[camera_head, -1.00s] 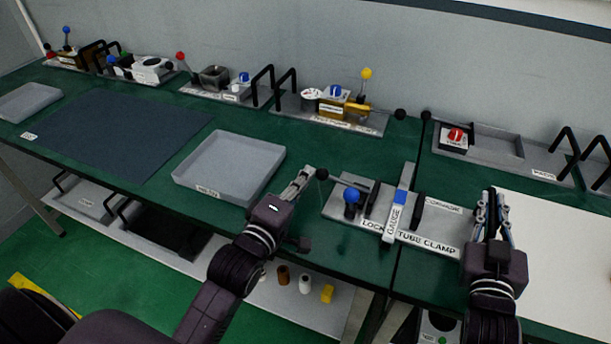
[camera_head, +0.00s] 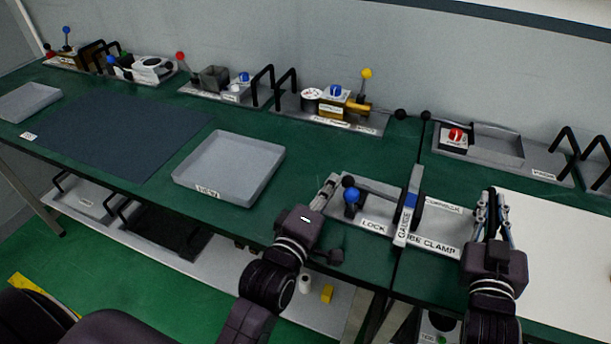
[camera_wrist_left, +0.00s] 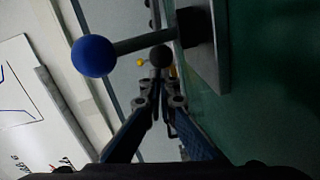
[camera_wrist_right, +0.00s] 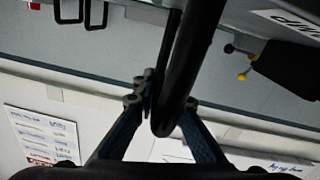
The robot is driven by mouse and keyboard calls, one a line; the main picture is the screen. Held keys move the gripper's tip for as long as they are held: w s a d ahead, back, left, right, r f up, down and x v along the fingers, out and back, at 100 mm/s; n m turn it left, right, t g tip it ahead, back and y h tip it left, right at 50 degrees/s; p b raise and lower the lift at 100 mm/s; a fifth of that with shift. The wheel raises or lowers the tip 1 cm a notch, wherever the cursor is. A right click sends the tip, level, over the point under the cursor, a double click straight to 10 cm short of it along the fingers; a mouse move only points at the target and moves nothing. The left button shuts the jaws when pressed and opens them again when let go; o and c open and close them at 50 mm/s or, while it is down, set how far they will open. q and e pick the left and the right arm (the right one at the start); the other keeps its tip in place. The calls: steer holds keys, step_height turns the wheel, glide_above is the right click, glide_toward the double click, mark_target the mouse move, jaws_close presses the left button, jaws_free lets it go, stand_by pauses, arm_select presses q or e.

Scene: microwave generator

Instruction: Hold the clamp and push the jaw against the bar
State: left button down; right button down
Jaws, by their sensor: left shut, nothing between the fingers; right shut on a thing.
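The tube clamp is a grey plate (camera_head: 447,226) at the table's front edge. A white bar (camera_head: 406,228) marked GAUGE, with a blue patch, lies across it beside a black upright (camera_head: 419,207). A black ball knob (camera_head: 348,181) and a blue ball lever (camera_head: 351,197) are at its left end. My left gripper (camera_head: 325,194) is shut and empty, its tips close to the black knob; the knob (camera_wrist_left: 160,57) shows just beyond the fingertips in the left wrist view. My right gripper (camera_head: 494,204) is shut on the clamp's black handle (camera_wrist_right: 180,75). The sliding jaw is mostly hidden by the bar.
A grey tray (camera_head: 228,168) stands left of the clamp. Several fixtures line the back, including one with a yellow ball lever (camera_head: 366,73) and one with a red knob (camera_head: 456,134). A white board (camera_head: 560,240) lies right of the clamp.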

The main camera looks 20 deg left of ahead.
steer(key=shift+a+f, duration=0.1)
steer(key=shift+f, duration=0.4)
arm_select(q)
steer(key=a, duration=0.2)
steer(key=s+a, duration=0.1)
steer(key=a, duration=0.1)
steer(key=shift+s+r, duration=0.1)
steer(key=shift+r, duration=0.3)
steer(key=s, duration=0.9)
steer(key=shift+s+a+r, duration=0.2)
steer(key=shift+s+a, duration=0.1)
steer(key=shift+a, duration=0.05)
arm_select(e)
steer(key=c, duration=2.1)
jaws_free()
arm_select(q)
steer(key=shift+w, duration=0.1)
arm_select(e)
steer(key=shift+o, duration=1)
steer(key=shift+w+r, duration=0.1)
steer(key=shift+r, duration=0.1)
steer(key=s, duration=1.2)
steer(key=shift+a, duration=0.1)
